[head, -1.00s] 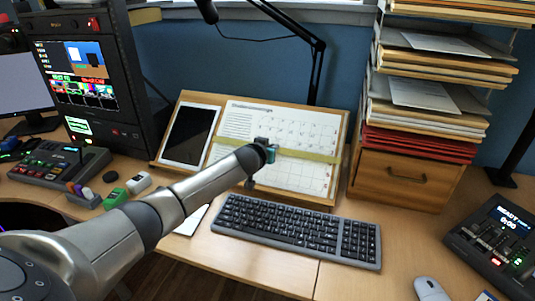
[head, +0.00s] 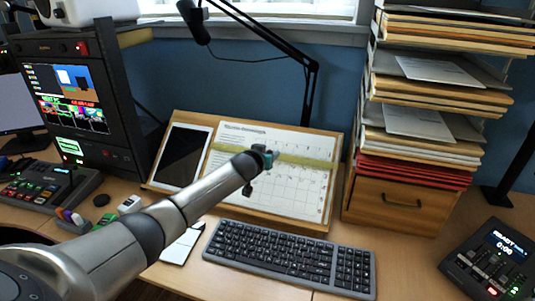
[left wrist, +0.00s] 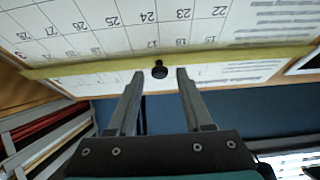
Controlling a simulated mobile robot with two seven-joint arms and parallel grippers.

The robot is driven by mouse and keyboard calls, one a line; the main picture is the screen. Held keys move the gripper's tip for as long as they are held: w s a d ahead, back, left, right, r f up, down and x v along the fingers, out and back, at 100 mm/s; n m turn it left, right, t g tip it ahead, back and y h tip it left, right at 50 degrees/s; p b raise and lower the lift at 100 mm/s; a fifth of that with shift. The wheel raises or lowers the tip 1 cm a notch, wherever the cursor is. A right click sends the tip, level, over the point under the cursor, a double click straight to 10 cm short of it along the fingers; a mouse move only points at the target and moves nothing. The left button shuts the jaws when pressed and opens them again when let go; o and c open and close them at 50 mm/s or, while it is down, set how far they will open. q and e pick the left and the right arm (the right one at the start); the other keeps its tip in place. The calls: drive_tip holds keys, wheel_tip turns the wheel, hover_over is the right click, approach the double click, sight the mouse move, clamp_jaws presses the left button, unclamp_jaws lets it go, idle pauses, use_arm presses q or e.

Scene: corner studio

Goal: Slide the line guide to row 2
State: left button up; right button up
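The line guide (head: 312,162) is a yellow-green bar lying across the printed calendar sheet (head: 290,195), in the sheet's upper part. The left wrist view shows the bar (left wrist: 230,54) upside down with a small black knob (left wrist: 159,70) on it. My left gripper (head: 268,157) is at the bar, partly hiding it in the head view. In the left wrist view its two fingers (left wrist: 159,76) are apart, one on each side of the knob, with gaps visible. The exact row under the bar is unclear. My right gripper is not in view.
A wooden slanted board (head: 262,222) holds the sheet and a tablet (head: 183,155). A keyboard (head: 290,258) lies in front. A paper rack (head: 425,95) over a wooden drawer (head: 400,200) stands right. A black lamp arm (head: 310,85) rises behind.

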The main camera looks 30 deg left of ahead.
use_arm(q)
drive_tip(key=shift+o, duration=0.2)
drive_tip(key=shift+s+d+r+p, duration=0.1)
drive_tip(key=shift+s+r+p, duration=0.2)
drive_tip(key=shift+s, duration=0.2)
drive_tip(key=p+v, duration=0.4)
drive_tip(key=v, duration=1)
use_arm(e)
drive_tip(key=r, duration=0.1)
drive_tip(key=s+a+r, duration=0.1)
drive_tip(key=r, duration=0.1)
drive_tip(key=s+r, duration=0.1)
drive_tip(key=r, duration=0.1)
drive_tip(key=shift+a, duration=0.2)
use_arm(q)
drive_tip(key=shift+s+f, duration=0.15)
drive_tip(key=shift+f, duration=0.05)
